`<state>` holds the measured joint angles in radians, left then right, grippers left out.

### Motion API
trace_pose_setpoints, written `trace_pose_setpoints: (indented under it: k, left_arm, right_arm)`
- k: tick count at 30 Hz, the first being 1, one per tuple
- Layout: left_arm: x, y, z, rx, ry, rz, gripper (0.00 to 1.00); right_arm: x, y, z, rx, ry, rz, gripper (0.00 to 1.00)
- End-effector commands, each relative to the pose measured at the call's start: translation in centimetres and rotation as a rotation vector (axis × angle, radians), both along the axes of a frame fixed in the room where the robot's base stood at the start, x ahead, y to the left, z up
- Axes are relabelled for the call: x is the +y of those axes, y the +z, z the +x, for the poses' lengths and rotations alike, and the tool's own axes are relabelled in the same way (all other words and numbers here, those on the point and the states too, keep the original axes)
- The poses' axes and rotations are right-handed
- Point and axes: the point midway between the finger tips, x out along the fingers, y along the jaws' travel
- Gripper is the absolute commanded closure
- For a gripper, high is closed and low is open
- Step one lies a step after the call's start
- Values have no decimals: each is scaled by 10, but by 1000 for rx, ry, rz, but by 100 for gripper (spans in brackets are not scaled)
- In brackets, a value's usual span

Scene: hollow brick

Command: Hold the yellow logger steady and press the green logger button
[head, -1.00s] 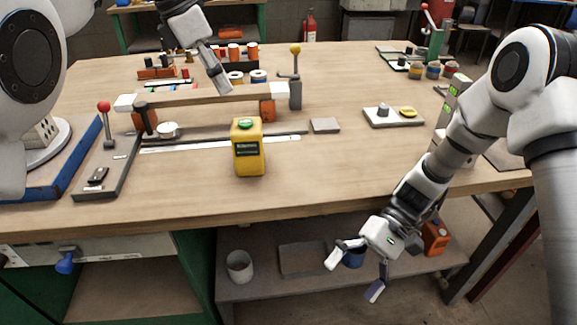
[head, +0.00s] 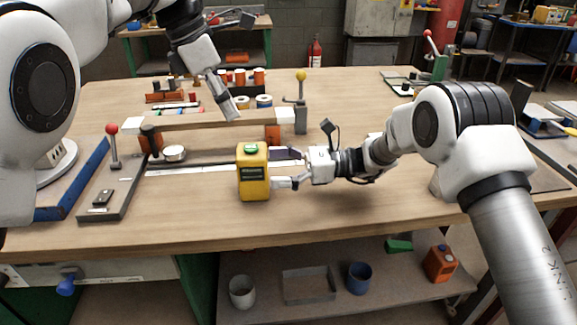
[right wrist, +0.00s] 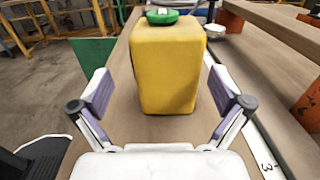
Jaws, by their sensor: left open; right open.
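The yellow logger (head: 254,178) stands upright on the workbench, with a green button (head: 250,149) on top and a dark display on its front. My right gripper (head: 287,168) is open at the logger's right side. In the right wrist view the logger (right wrist: 168,65) stands between the spread fingers (right wrist: 163,100), with gaps visible on both sides; its green button (right wrist: 162,17) shows on top. My left gripper (head: 232,62) is open and empty, above the back of the bench, behind the logger and well above its button.
A raised wooden beam (head: 195,121) and a white ruler strip (head: 185,171) lie behind the logger. A red-knobbed lever (head: 112,130) stands left, a yellow-knobbed lever (head: 301,78) behind right. Several spools sit at the back. The bench front (head: 330,215) is clear.

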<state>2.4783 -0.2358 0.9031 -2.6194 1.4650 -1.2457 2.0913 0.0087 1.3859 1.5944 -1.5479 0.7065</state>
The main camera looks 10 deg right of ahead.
Motion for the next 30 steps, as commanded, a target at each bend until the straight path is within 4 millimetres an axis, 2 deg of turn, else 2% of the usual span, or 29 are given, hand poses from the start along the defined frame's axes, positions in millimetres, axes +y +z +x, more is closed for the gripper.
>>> trace_pose_setpoints:
  k: [3,7,16,17,18,22,23,24,25,28,30]
  left_arm:
    - [0,0,0,0,0,0,58]
    - [0,0,0,0,0,0,58]
    - [0,0,0,0,0,0,58]
    - [0,0,0,0,0,0,58]
    - [0,0,0,0,0,0,58]
    - [0,0,0,0,0,0,58]
    - [0,0,0,0,0,0,58]
    - [0,0,0,0,0,0,58]
    - [0,0,0,0,0,0,65]
    - [0,0,0,0,0,0,100]
    - [0,0,0,0,0,0,100]
  right_arm:
    - [24,-1,0,-1,4,-3,0]
    - [41,-1,1,-1,2,-3,0]
    - [46,0,1,-1,0,-2,0]
    - [46,0,1,-1,0,-2,7]
    - [46,0,1,-1,0,-2,21]
    - [46,-1,1,-1,1,-2,67]
    - [46,0,1,-1,1,-2,74]
    - [46,0,1,-1,1,-2,74]
    - [46,0,1,-1,1,-2,74]
    - [46,-1,1,-1,1,-2,74]
    - [46,-1,1,-1,1,-2,74]
